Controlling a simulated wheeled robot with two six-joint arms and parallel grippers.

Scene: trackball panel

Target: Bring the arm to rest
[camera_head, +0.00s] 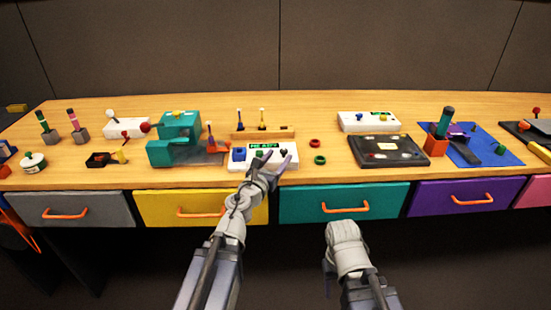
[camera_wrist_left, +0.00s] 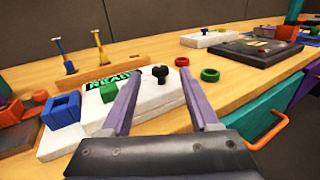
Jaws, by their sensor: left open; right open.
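The white panel (camera_head: 238,163) lies near the table's front edge, with a green-lit display, a blue block-like part, a green button and a dark knob. It also shows in the left wrist view (camera_wrist_left: 60,143). My left gripper (camera_head: 279,164) is over the right part of this panel. Its purple fingers (camera_wrist_left: 164,108) are apart with nothing between them, and the dark knob (camera_wrist_left: 160,73) stands beyond the tips. My right arm's end (camera_head: 343,240) is low in front of the teal drawer, clear of the table; its fingers are hardly visible.
Red (camera_head: 315,143) and green (camera_head: 320,160) rings lie right of the panel. A teal machine (camera_head: 176,135) stands left, and a wooden rack (camera_head: 262,133) behind. A black box (camera_head: 388,150) is further right. Drawers with orange handles run along the front.

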